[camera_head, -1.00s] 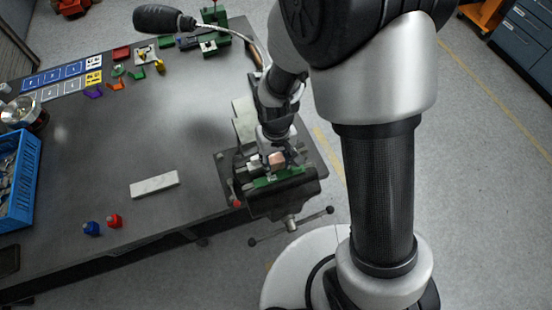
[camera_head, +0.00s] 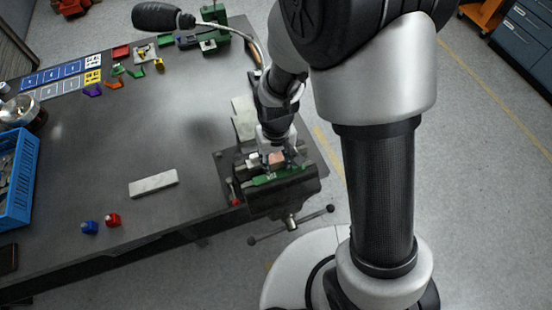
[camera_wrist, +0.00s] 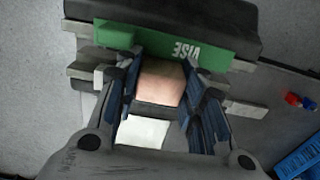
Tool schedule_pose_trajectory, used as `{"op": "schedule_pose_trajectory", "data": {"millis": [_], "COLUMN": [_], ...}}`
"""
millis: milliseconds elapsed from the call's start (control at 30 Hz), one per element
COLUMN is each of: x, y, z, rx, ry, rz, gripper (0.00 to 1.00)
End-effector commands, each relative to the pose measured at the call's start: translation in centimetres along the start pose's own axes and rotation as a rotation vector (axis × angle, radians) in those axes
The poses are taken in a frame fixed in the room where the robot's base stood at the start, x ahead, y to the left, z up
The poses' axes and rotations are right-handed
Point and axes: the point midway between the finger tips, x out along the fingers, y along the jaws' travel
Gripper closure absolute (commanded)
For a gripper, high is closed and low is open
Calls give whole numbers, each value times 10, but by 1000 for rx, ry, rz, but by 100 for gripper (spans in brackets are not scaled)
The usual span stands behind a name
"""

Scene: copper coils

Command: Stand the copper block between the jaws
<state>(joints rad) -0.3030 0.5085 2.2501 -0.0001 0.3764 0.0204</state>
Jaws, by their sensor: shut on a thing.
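The copper block (camera_wrist: 161,81) is pinkish and box-shaped. In the wrist view it lies between the two blue-lined fingers of my gripper (camera_wrist: 165,92), which are shut on it. In the head view the copper block (camera_head: 277,158) shows small at the vise, under my gripper (camera_head: 275,155). The vise (camera_head: 262,198) is dark with a green strip along its near side; that strip, marked VISE, also shows in the wrist view (camera_wrist: 165,44). The block is over or between the vise jaws; its lower end is hidden, so I cannot tell whether it touches the bottom.
A pale bar (camera_head: 154,184) lies on the grey table. Blue (camera_head: 90,227) and red (camera_head: 113,220) pieces stand near the front edge. A blue crate (camera_head: 18,180) is at the left. A lamp head (camera_head: 157,17) and small coloured parts are at the back. The middle table is clear.

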Motion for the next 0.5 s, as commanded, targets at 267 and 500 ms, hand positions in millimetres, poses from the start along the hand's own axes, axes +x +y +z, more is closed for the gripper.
{"op": "schedule_pose_trajectory", "data": {"millis": [267, 500], "x": [7, 14], "y": [0, 0], "z": [6, 6], "rx": [0, 0], "ry": [-16, -21], "rz": [0, 0], "gripper": [85, 84]}}
